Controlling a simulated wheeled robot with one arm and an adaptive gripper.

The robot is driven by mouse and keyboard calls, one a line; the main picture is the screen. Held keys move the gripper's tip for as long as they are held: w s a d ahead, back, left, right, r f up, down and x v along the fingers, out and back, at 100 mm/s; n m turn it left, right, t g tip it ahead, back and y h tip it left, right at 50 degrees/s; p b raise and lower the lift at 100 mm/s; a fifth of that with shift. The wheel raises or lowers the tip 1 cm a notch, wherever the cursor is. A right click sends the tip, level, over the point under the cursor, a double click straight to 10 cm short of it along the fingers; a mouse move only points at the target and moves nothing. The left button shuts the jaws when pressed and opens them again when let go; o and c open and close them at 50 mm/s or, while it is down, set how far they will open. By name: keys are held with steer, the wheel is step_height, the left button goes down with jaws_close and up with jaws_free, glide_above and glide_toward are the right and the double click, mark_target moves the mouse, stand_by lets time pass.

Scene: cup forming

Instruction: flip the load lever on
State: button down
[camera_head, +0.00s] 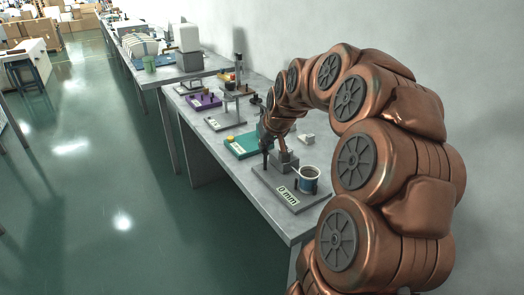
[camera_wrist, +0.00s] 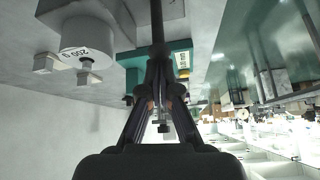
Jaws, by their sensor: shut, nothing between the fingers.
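My gripper (camera_head: 266,142) points down at the workbench, between a teal-based unit (camera_head: 243,145) and a grey plate with a "0 mm" label (camera_head: 288,195). In the wrist view, my gripper (camera_wrist: 160,62) has its dark fingers drawn together and holds nothing. A teal part with a pale label (camera_wrist: 180,60) lies just past the fingertips. A thin dark bar (camera_wrist: 157,22) lines up with the fingertips; whether they touch cannot be told. I cannot surely pick out the load lever; my fingers and arm hide part of this area.
A grey cylinder marked "200" (camera_wrist: 85,42) shows in the wrist view. A purple unit (camera_head: 204,102) stands farther back.

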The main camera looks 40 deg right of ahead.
steer(key=shift+s+a+f+t+b, duration=0.1)
steer(key=shift+s+f+t+b, duration=0.05)
steer(key=shift+s+t+b, duration=0.5)
steer(key=shift+w+r, duration=0.2)
steer(key=shift+w, duration=0.05)
steer(key=shift+r, duration=0.1)
steer(key=shift+r+p, duration=0.3)
steer(key=shift+r, duration=0.45)
steer(key=shift+w, duration=0.1)
steer(key=d+v, duration=0.1)
steer(key=v, duration=0.8)
steer(key=shift+w+r+p, duration=0.3)
steer(key=shift+r, duration=0.25)
